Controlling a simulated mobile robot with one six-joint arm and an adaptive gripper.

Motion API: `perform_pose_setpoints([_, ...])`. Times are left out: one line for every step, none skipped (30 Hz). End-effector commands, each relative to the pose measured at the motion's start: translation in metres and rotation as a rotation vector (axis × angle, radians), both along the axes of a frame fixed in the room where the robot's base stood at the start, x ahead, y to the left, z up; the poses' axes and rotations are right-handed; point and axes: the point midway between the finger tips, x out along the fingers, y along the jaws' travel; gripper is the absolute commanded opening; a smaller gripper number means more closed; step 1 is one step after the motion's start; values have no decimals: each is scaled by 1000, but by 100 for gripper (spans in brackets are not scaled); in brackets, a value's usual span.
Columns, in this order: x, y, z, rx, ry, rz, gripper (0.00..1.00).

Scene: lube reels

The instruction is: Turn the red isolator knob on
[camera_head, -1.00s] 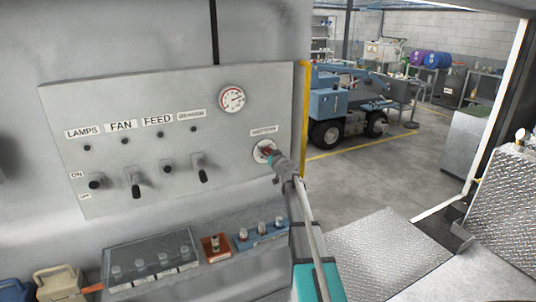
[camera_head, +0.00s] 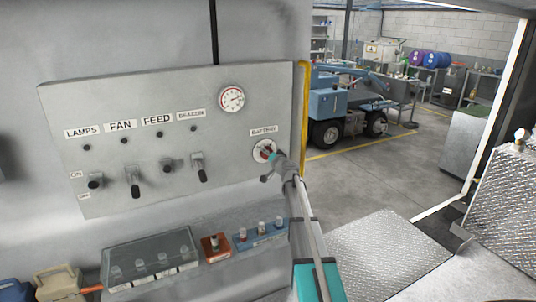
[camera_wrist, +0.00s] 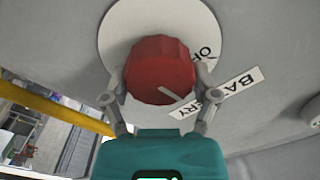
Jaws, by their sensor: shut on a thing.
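The red isolator knob (camera_wrist: 160,71) sits on a round white plate (camera_wrist: 118,40) on the grey panel, by a label reading BATTERY (camera_head: 264,131). In the wrist view, my gripper (camera_wrist: 162,92) has one finger on each side of the knob and is shut on it. The plate shows part of a printed word beside the knob; the rest is hidden. A pale line marks the knob's face, slanting in the picture. In the head view my gripper covers most of the knob, and only a little red (camera_head: 266,151) shows.
Several toggle switches (camera_head: 136,183) and a round gauge (camera_head: 231,98) are on the panel to the left. Below is a shelf with a clear-lidded box (camera_head: 150,262), an orange block (camera_head: 215,247) and a blue block (camera_head: 260,235). A yellow rail (camera_head: 304,110) runs along the panel's right edge.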

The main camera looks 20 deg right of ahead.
Motion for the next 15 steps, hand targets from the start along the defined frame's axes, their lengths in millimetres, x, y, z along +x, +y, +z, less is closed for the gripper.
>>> perform_pose_setpoints([1, -2, 0, 44, 1, -2, 30])
perform_pose_setpoints([1, -2, 0, 72, 2, -2, 30])
perform_pose_setpoints([1, -2, 0, 110, 3, -2, 30])
perform_pose_setpoints([1, -2, 0, 138, 5, -3, 30])
perform_pose_setpoints([1, -2, -1, 167, 6, -3, 30])
perform_pose_setpoints([1, -2, -1, 204, 7, -3, 30])
perform_pose_setpoints([1, -2, -1, 233, 8, -3, 30])
perform_pose_setpoints([1, -3, -1, 262, 9, -3, 30])
perform_pose_setpoints([1, -3, -1, 299, 10, -3, 30])
perform_pose_setpoints([1, -3, -1, 328, 11, -3, 30])
perform_pose_setpoints([1, -3, -2, 357, 12, -3, 30])
perform_pose_setpoints([1, -3, -2, 394, 13, -3, 30])
perform_pose_setpoints([1, -3, -2, 423, 14, -3, 30])
perform_pose_setpoints([1, -3, -2, 451, 15, -3, 30])
perform_pose_setpoints([1, -3, -2, 488, 16, -3, 30])
